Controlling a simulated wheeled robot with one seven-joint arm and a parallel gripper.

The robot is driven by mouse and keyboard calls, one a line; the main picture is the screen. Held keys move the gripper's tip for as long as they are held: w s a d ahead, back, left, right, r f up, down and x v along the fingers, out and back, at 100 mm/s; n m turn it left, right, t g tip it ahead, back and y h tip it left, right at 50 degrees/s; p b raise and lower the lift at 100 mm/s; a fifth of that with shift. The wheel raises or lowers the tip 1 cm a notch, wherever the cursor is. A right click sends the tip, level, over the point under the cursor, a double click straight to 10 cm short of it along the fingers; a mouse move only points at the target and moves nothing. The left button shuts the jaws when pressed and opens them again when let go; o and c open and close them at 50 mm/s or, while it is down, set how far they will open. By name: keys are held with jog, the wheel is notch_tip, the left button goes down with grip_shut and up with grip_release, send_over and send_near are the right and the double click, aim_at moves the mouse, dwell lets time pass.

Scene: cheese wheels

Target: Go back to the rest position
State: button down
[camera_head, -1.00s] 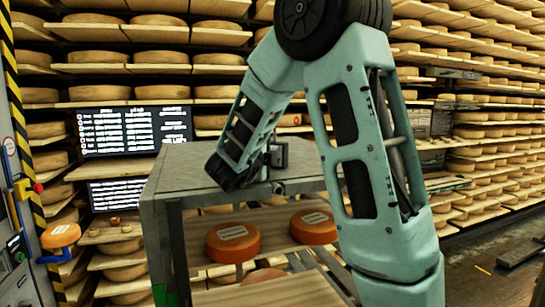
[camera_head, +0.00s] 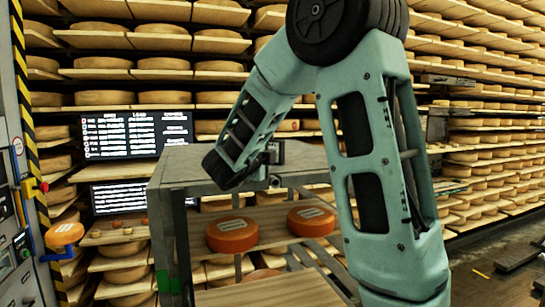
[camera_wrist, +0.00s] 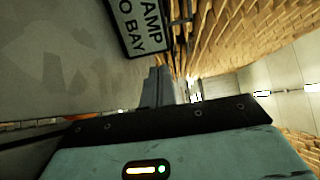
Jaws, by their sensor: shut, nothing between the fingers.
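My teal arm fills the middle of the head view, bent, with its forearm reaching down to the left over the grey cart top. My gripper shows in the wrist view (camera_wrist: 160,78) as two grey fingers close together beyond the black plate. It is shut and empty. In the head view the arm's end is small and dark near the cart top, so the fingers are hard to make out there.
A grey cart (camera_head: 185,165) stands under my arm. Two orange cheese wheels, one left (camera_head: 231,235) and one right (camera_head: 311,221), lie on its lower shelf. Racks of cheese stand behind.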

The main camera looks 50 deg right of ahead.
jog(key=b+v, duration=0.3)
jog(key=v, duration=0.3)
jog(key=shift+a, duration=0.3)
jog(key=shift+s+a+r, duration=0.1)
jog(key=shift+s+a, duration=0.15)
jog(key=shift+a, duration=0.3)
